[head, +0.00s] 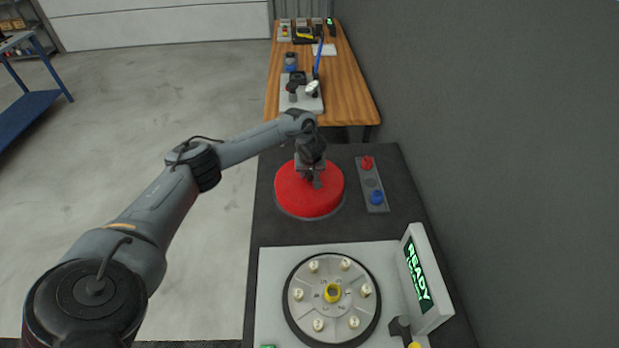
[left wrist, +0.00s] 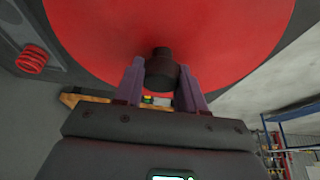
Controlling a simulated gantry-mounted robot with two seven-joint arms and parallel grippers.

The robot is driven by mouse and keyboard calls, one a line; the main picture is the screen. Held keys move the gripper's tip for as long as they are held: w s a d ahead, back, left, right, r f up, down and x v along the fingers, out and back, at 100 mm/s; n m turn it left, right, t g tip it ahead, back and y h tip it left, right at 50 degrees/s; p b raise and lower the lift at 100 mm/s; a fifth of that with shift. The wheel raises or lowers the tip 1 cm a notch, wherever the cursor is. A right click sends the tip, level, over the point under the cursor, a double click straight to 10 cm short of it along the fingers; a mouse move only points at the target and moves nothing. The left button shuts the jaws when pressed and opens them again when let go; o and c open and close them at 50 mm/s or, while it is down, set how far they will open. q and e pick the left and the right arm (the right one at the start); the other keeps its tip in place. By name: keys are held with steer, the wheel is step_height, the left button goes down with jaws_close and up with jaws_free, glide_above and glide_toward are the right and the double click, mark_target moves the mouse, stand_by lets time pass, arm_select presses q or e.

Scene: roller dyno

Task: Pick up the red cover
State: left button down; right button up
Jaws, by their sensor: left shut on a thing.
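The red cover (head: 290,196) is a round red disc near the far end of the dark bench, with a dark rim or base around its lower edge. In the left wrist view the red cover (left wrist: 100,30) fills the top. My left gripper (head: 314,181) is over the middle of the cover. In the left wrist view its two fingers (left wrist: 161,75) are shut on the dark round knob (left wrist: 161,56) of the cover. I cannot tell whether the cover is clear of the bench. My right gripper is not in view.
A grey strip with a red knob (head: 367,163) and a blue knob (head: 376,197) lies right of the cover. Nearer stand a wheel-like disc (head: 331,334) with several pale studs and a green READY display (head: 417,275). A wooden table (head: 350,99) stands behind. A grey wall bounds the right.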

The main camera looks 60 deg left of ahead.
arm_select(q)
steer(key=shift+r, duration=0.2)
steer(key=shift+r, duration=0.6)
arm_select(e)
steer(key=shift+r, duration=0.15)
arm_select(q)
step_height(320, 180, up, 3)
steer(key=shift+f+p, duration=0.2)
steer(key=shift+p, duration=0.15)
arm_select(e)
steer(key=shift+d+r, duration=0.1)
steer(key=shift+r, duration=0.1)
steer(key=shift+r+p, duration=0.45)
steer(key=shift+p, duration=0.05)
arm_select(q)
steer(key=w+d+r+p, duration=0.2)
steer(key=d+r+p, duration=0.9)
steer(key=p, duration=0.3)
steer(key=shift+d+r, duration=0.25)
steer(key=shift+r, duration=0.05)
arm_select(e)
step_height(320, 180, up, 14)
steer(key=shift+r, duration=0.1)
